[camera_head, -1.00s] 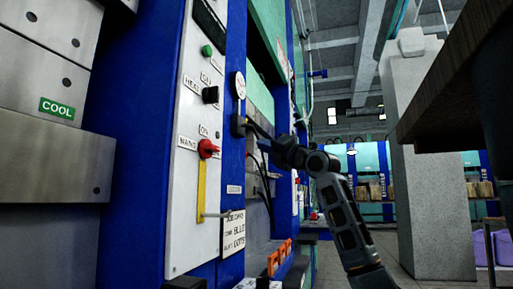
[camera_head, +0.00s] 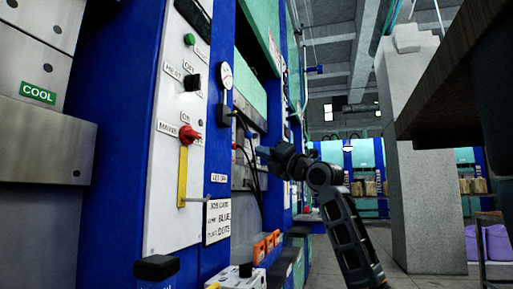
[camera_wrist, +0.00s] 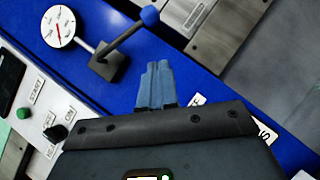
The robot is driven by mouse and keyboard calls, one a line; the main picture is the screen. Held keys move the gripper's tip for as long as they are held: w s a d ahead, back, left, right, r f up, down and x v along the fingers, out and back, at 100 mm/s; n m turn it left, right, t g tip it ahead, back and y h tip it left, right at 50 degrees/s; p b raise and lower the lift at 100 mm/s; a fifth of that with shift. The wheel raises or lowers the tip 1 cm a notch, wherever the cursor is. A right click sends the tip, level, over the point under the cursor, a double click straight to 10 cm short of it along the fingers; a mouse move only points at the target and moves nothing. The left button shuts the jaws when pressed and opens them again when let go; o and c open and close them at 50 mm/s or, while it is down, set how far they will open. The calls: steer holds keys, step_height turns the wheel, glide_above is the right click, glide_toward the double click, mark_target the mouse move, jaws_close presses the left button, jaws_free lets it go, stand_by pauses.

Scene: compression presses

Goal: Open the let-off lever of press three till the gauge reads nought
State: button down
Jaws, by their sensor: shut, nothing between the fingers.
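The let-off lever shows in the wrist view as a grey arm (camera_wrist: 126,35) with a blue ball knob (camera_wrist: 149,15), rising from a dark pivot block (camera_wrist: 107,63) on a blue column. The pivot block also shows in the head view (camera_head: 225,117). A round white gauge (camera_wrist: 59,27) with a red needle sits beside the lever, and also shows in the head view (camera_head: 226,76); its figures are too small to read. My gripper (camera_wrist: 157,66) is shut and empty, its fingertips apart from the knob and lever. In the head view my gripper (camera_head: 262,153) is right of the pivot block.
A job card (camera_head: 217,222) hangs below. Dark cables (camera_head: 256,180) hang behind my gripper. A bench edge (camera_head: 440,90) overhangs at right; a grey pillar (camera_head: 425,170) stands behind.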

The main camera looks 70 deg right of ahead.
steer(key=shift+s+a+f, duration=0.1)
steer(key=shift+s+f, duration=0.4)
steer(key=shift+s, duration=0.25)
steer(key=shift+s+a+f, duration=0.15)
steer(key=shift+s+f, duration=0.3)
steer(key=shift+s, duration=0.35)
steer(key=shift+s+a+f, duration=0.1)
steer(key=shift+s+f, duration=0.4)
steer(key=shift+s, duration=0.25)
